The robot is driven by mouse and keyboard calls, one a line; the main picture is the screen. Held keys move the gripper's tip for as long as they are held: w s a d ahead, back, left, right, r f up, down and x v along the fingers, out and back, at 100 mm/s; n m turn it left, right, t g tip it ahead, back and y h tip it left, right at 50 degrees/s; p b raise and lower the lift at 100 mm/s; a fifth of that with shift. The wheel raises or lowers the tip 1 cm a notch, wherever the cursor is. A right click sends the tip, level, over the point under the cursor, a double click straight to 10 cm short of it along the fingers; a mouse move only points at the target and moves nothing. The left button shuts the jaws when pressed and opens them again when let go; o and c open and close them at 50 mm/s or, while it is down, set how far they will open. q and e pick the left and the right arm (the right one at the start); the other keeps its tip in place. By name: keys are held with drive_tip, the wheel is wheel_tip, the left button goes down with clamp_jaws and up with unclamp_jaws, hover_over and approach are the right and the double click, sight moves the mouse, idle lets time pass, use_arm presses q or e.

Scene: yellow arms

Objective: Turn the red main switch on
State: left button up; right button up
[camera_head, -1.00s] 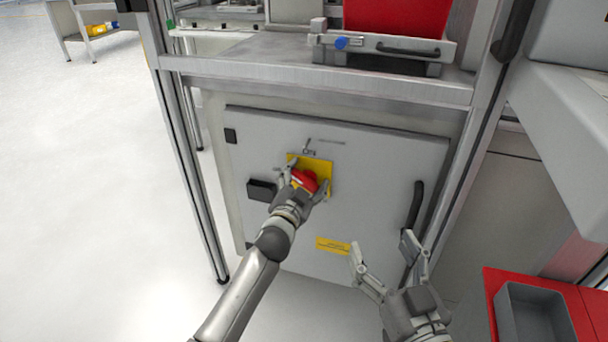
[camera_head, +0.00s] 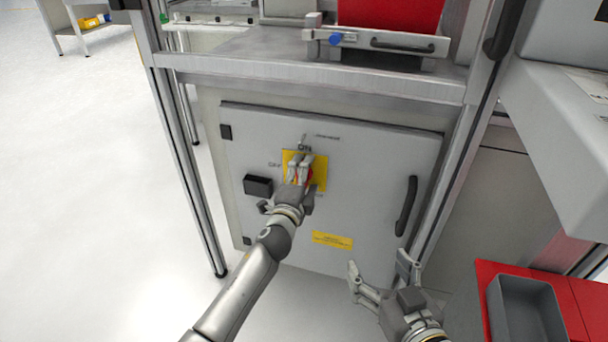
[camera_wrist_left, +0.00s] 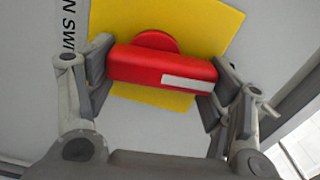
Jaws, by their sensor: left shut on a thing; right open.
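The red main switch handle (camera_wrist_left: 150,65) sits on a yellow plate (camera_wrist_left: 220,18) on the grey cabinet door. In the left wrist view it lies crosswise between the fingers, with a white mark near its right end. My left gripper (camera_head: 299,170) is shut on the handle, a finger at each end. In the head view only a bit of the red switch (camera_head: 309,176) shows beside the fingers; the rest is hidden. Beside the plate in the left wrist view, printed lettering runs roughly at right angles to the handle. My right gripper (camera_head: 379,265) is open and empty, low in front of the door.
The door has a black handle (camera_head: 406,206) at right, a black box (camera_head: 258,185) left of the switch and a yellow label (camera_head: 332,240) below. A grey bin (camera_head: 525,310) stands on a red surface at lower right. The floor at left is clear.

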use_arm(q)
drive_tip(key=shift+f+m, duration=0.1)
drive_tip(key=shift+m, duration=0.5)
drive_tip(key=o, duration=1)
drive_tip(key=shift+d, duration=0.1)
drive_tip(key=v, duration=1.2)
